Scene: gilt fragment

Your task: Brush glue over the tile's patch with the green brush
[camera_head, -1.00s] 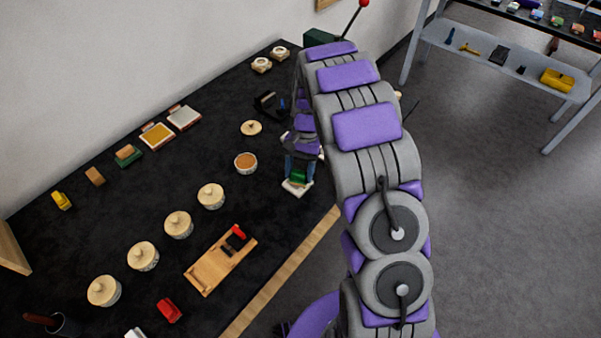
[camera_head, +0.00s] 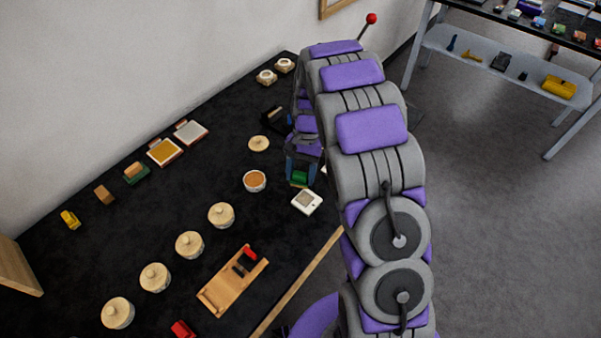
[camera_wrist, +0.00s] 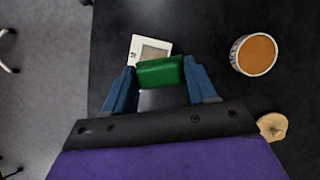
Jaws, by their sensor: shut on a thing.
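My gripper (camera_wrist: 160,84) is shut on the green brush (camera_wrist: 160,72), whose green block sits between the blue fingers in the wrist view. In the head view the green brush (camera_head: 299,177) shows under the end of my arm. The white tile (camera_head: 307,201) lies on the black table near its front edge, with a greyish-tan patch on top. In the wrist view the tile (camera_wrist: 137,44) is just beyond the brush, partly hidden by it. The brush appears to be above the table, apart from the tile. An open pot of orange-brown contents (camera_head: 255,181) stands left of the tile.
Several lidded pots (camera_head: 189,244) stand in a row to the left. A wooden tray (camera_head: 232,281) with red and black pieces lies in front. A loose lid (camera_head: 259,143) lies behind the open pot. A shelf (camera_head: 490,65) stands at the back right.

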